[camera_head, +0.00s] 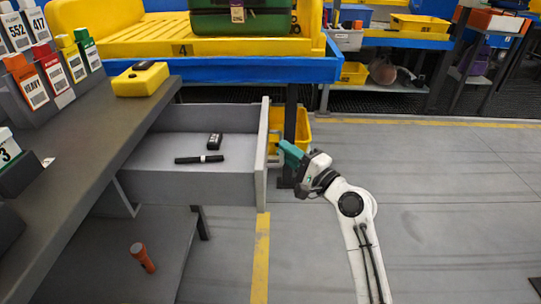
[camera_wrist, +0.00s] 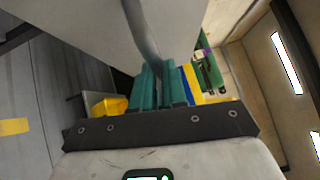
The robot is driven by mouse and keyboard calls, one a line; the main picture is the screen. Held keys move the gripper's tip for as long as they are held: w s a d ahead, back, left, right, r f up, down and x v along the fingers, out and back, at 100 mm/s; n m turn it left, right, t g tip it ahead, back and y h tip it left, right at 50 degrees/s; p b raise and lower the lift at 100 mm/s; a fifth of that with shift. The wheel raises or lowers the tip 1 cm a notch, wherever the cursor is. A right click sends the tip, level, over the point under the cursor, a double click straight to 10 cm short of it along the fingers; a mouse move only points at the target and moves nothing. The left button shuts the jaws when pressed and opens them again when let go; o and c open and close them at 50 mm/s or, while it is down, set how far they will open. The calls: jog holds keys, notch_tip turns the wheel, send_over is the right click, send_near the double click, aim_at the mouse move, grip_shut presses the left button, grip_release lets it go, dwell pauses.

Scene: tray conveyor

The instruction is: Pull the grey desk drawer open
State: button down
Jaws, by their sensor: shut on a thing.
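The grey desk drawer (camera_head: 262,170) stands well out from the desk in the head view, its inside showing. A small black device (camera_head: 214,141) and a black marker (camera_head: 199,159) lie in it. My gripper (camera_head: 281,147) is at the outer side of the drawer's front panel. Its teal fingers are shut on the grey drawer handle (camera_wrist: 142,32), which runs up from between the fingertips (camera_wrist: 157,68) in the wrist view. The gripped part of the handle is hidden by the fingers.
The grey desk top (camera_head: 100,125) carries a yellow block (camera_head: 140,80) and tagged holders at left. An orange flashlight (camera_head: 142,257) lies on the lower shelf. A blue-edged conveyor (camera_head: 225,70) stands behind. Floor (camera_head: 440,190) to the right is clear.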

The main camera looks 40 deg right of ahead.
jog(key=shift+s+d+f, duration=0.1)
jog(key=shift+s+d, duration=0.25)
jog(key=shift+d, duration=0.05)
jog(key=c, duration=1.2)
grip_release()
jog(key=shift+o, duration=0.2)
jog(key=p+v, duration=0.1)
jog(key=v, duration=0.9)
jog(key=shift+s, duration=0.35)
